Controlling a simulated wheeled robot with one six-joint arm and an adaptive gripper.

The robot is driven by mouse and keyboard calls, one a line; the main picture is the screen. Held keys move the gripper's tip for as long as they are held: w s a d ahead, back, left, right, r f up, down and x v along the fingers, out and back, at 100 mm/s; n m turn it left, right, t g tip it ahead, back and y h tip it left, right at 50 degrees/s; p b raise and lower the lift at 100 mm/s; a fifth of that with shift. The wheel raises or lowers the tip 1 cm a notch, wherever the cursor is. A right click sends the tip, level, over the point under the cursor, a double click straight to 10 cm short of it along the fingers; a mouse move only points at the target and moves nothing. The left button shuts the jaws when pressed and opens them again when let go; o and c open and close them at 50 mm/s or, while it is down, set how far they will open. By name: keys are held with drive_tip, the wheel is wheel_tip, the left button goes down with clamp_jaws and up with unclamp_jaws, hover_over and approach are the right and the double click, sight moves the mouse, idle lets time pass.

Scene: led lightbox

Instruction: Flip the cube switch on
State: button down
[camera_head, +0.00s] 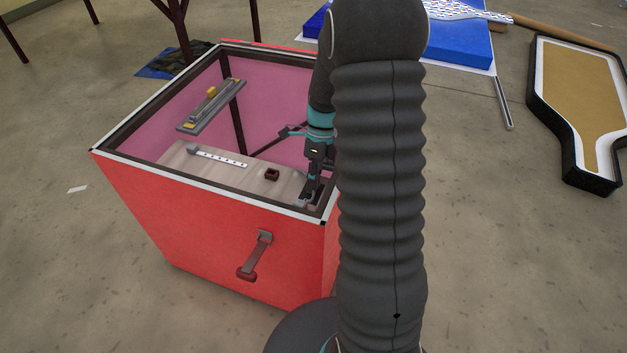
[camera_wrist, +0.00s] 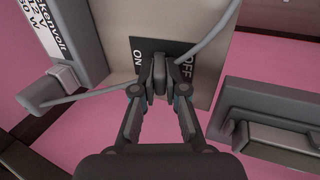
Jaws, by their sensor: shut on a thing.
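The switch plate (camera_wrist: 183,55) is a black square marked ON at left and OFF at right, on a beige-grey block in the wrist view. A small dark switch knob (camera_wrist: 158,82) stands over the plate between the two words. My gripper (camera_wrist: 158,76) is shut on this knob, with one fingertip on each side. The fingers hide the knob's base, so its exact setting cannot be told. In the head view my gripper (camera_head: 308,197) reaches down inside the near right corner of the red box (camera_head: 200,215), and the switch cannot be made out there.
Grey cables (camera_wrist: 85,95) run to both sides of the fingers. A grey printed unit (camera_wrist: 58,50) stands left, a grey handle-like part (camera_wrist: 275,115) right. The box holds a wooden board (camera_head: 215,170), a small dark square holder (camera_head: 271,174) and a grey-yellow fixture (camera_head: 211,106). Its walls surround my gripper.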

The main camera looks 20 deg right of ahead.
drive_tip(key=t+h+b, duration=0.1)
drive_tip(key=a+t+h+b, duration=0.1)
drive_tip(key=shift+s+f+t+h+b, duration=0.1)
drive_tip(key=shift+s+t+h+b, duration=0.2)
drive_tip(key=shift+s+t+h, duration=0.1)
drive_tip(key=t+h+b, duration=0.1)
drive_tip(key=b, duration=0.4)
drive_tip(key=t+h+b, duration=0.1)
drive_tip(key=b, duration=0.1)
drive_tip(key=shift+s+a+f+t+h, duration=0.15)
drive_tip(key=shift+s+a+t+h, duration=0.15)
drive_tip(key=shift+t+h+b, duration=0.3)
drive_tip(key=shift+b, duration=0.95)
drive_tip(key=shift+s+r, duration=0.1)
drive_tip(key=shift+r, duration=0.15)
drive_tip(key=c, duration=1.5)
unclamp_jaws()
drive_tip(key=shift+r, duration=0.1)
